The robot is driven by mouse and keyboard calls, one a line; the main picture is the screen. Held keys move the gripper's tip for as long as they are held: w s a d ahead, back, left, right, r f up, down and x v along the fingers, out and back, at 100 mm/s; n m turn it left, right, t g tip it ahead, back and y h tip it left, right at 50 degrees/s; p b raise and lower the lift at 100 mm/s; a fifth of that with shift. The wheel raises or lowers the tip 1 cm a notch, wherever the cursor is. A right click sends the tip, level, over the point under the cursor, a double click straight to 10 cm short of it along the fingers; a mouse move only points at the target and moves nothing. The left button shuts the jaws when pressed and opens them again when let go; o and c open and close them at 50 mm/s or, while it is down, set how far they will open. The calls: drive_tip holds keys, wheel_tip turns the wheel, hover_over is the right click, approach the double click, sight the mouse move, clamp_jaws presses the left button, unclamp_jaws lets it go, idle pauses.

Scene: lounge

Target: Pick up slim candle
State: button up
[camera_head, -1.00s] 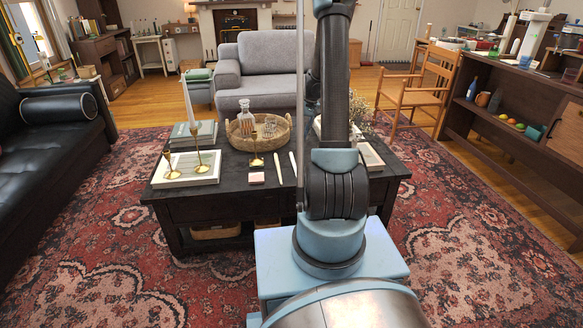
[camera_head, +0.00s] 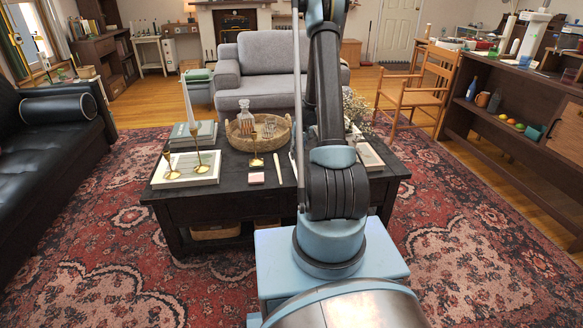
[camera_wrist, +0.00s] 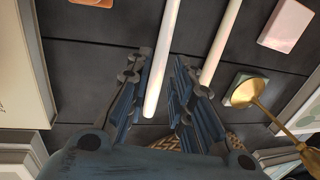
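Two slim white candles lie side by side on the dark coffee table (camera_head: 235,180). In the wrist view one candle (camera_wrist: 164,50) lies between the spread fingers of my gripper (camera_wrist: 163,65), with a gap visible on each side. The other candle (camera_wrist: 224,38) runs just past the right finger; it shows in the head view (camera_head: 278,168). My gripper is open and empty. Its height above the table is hard to judge. In the head view my arm hides the gripper and most of the right-hand candle. An upright white candle (camera_head: 187,100) stands at the table's left.
Brass candlesticks (camera_head: 198,160), a pink box (camera_head: 256,178), a wicker tray (camera_head: 236,138) with a glass decanter (camera_head: 246,118) and stacked books (camera_head: 193,133) crowd the tabletop. A brass candlestick base (camera_wrist: 245,90) is right of my fingers in the wrist view.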

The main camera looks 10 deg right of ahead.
sight(294, 163)
drive_tip(key=shift+a+f, duration=0.25)
drive_tip(key=shift+f, duration=0.9)
drive_tip(key=shift+a+f, duration=0.25)
drive_tip(key=shift+f, duration=0.85)
drive_tip(key=shift+c, duration=0.2)
clamp_jaws()
